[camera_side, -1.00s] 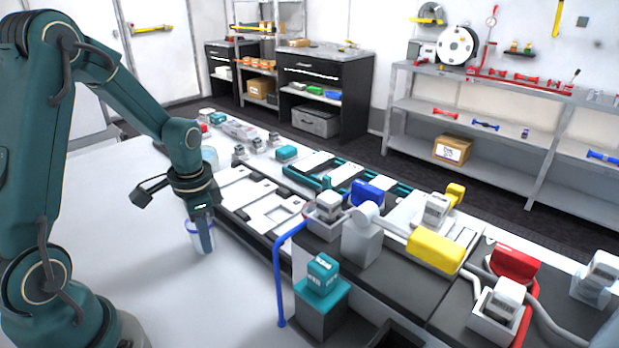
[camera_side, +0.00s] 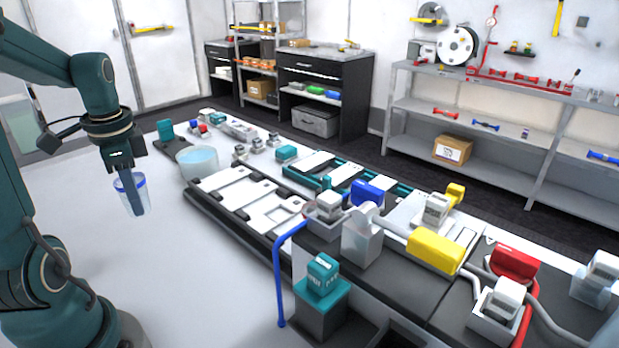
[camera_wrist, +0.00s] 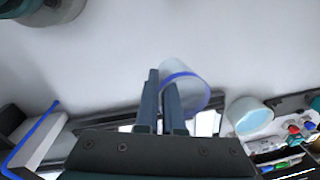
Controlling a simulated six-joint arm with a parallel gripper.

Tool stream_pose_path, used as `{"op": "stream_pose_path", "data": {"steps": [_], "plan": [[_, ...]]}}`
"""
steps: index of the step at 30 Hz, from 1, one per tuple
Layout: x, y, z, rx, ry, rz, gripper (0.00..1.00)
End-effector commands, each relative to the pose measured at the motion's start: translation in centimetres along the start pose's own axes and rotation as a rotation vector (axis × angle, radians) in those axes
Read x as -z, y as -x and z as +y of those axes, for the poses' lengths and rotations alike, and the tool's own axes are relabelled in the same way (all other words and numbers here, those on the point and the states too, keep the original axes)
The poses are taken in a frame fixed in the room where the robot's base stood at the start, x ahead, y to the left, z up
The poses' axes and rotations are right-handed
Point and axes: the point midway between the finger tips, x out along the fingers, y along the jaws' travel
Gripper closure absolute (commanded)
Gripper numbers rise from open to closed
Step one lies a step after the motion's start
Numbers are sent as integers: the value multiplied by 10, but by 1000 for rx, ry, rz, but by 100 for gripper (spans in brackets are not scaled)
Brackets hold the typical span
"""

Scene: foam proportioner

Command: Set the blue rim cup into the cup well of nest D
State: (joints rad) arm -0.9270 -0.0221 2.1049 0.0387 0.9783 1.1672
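The blue rim cup (camera_side: 143,198) is a clear cup with a blue band around its top. My gripper (camera_side: 130,190) is shut on its wall and holds it, slightly tilted, in the air over the pale table at the left of the side view. In the wrist view, the cup (camera_wrist: 188,88) shows just right of my two nearly closed fingers (camera_wrist: 163,100). White nest plates with cut-outs (camera_side: 262,212) lie in a dark tray to the right of the cup. No letter is readable, so I cannot tell which is nest D.
A wide clear bowl of pale blue liquid (camera_side: 198,163) stands at the tray's far left end. A blue pipe (camera_side: 278,270) and a teal block on a stand (camera_side: 322,275) are at the front right. The pale table (camera_side: 200,290) is clear.

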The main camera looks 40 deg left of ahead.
Motion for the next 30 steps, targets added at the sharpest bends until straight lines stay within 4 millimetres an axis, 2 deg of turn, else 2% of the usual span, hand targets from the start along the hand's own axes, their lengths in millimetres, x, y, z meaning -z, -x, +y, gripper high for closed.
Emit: {"op": "stream_pose_path", "data": {"steps": [8,11,14,18,23,26,30], "plan": [[-14,12,-9,4,-29,3,100],[-10,19,-19,2,-64,6,100],[5,26,-32,2,-146,12,100],[43,33,-45,1,-316,26,100],[99,34,-44,-1,-534,45,100],[139,31,-33,-2,-681,57,100],[189,22,-5,-2,-869,73,100]]}}
